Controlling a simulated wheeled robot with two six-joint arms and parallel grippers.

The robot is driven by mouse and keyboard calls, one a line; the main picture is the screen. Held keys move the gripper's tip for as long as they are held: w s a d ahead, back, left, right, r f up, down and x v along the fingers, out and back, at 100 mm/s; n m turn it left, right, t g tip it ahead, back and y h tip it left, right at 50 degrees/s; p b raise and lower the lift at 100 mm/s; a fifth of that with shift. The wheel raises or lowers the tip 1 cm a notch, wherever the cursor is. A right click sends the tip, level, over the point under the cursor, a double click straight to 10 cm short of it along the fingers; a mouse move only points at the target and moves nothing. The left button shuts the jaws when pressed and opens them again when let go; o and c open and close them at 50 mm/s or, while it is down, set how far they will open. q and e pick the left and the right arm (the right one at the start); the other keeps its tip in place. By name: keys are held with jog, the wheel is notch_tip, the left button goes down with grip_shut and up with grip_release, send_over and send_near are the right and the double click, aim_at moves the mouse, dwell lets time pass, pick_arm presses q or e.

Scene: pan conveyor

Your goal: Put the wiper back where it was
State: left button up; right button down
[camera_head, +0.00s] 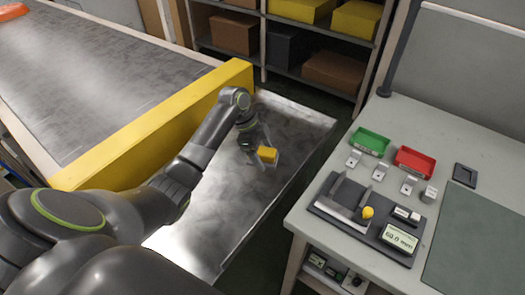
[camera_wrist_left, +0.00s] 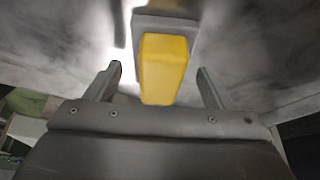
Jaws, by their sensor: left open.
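The wiper shows in the left wrist view as a yellow block-shaped handle (camera_wrist_left: 164,65) with a grey base (camera_wrist_left: 150,20) at its far end. My left gripper is open. In the wrist view its two fingers (camera_wrist_left: 159,70) stand apart on either side of the yellow handle, with a visible gap on each side. Whether the wiper rests on the metal surface cannot be told. My right gripper is not in view.
A metal pan (camera_head: 210,225) lies beyond a yellow barrier (camera_head: 150,135) beside the conveyor (camera_head: 80,85). A worktable (camera_head: 440,120) at right holds a green tray (camera_head: 370,141), a red tray (camera_head: 414,163) and a measuring device (camera_head: 400,238). Shelves with boxes (camera_head: 333,72) stand behind.

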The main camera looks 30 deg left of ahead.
pick_arm(q)
jog(key=v, duration=1.2)
jog(key=shift+r, duration=0.1)
